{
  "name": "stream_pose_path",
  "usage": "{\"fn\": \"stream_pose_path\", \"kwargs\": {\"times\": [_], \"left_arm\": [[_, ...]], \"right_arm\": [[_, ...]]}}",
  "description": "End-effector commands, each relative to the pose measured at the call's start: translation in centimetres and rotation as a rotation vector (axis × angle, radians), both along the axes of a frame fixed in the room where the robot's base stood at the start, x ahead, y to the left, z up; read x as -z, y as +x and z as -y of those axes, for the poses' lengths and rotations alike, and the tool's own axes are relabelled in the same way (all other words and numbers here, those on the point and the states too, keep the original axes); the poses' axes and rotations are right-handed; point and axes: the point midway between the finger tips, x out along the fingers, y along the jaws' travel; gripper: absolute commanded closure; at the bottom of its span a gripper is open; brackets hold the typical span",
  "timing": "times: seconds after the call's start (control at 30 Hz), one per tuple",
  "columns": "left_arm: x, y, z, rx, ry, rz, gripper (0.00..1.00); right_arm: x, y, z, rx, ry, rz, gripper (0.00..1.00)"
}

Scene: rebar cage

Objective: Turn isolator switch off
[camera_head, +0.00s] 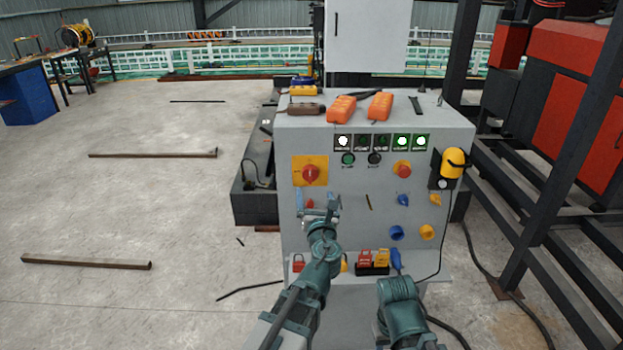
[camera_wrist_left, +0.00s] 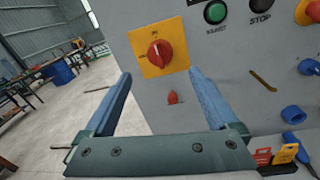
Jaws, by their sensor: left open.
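The isolator switch (camera_head: 310,172) is a red rotary handle on a square yellow plate, at the upper left of the grey control panel. Its handle looks roughly upright, and it also shows in the left wrist view (camera_wrist_left: 158,52). My left gripper (camera_head: 318,202) is open and empty, in front of the panel just below the switch. In the left wrist view, its blue fingers (camera_wrist_left: 158,76) are spread wide, with the switch ahead between and above the tips, apart from them. A small red knob (camera_wrist_left: 173,98) shows between the fingers. My right gripper cannot be seen; only part of that arm shows.
The panel (camera_head: 350,225) carries lit indicators (camera_head: 402,141), a red emergency knob (camera_head: 403,169), and blue and yellow sockets. Padlocks (camera_head: 366,259) sit on a lower ledge. Orange pendants (camera_head: 342,109) lie on top. Dark steel framing stands at right; open floor is at left.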

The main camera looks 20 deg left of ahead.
Motion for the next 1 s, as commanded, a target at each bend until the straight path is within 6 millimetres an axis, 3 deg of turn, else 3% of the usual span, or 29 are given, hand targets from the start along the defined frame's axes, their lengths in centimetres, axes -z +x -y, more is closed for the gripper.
{"fn": "stream_pose_path", "kwargs": {"times": [0.03,0.2,0.5,1.0], "left_arm": [[0.0,1.5,-0.3,-0.001,-0.001,0.001,0.07],[0.0,4.7,-1.6,-0.001,-0.002,0.001,0.07],[0.0,8.8,-3.2,0.000,-0.002,0.001,0.07],[0.0,9.8,-3.6,0.002,-0.003,0.001,0.07]], "right_arm": [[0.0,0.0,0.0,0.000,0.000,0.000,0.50],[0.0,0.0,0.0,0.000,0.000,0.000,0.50],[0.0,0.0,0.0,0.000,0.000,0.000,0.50],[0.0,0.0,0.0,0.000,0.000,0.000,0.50]]}}
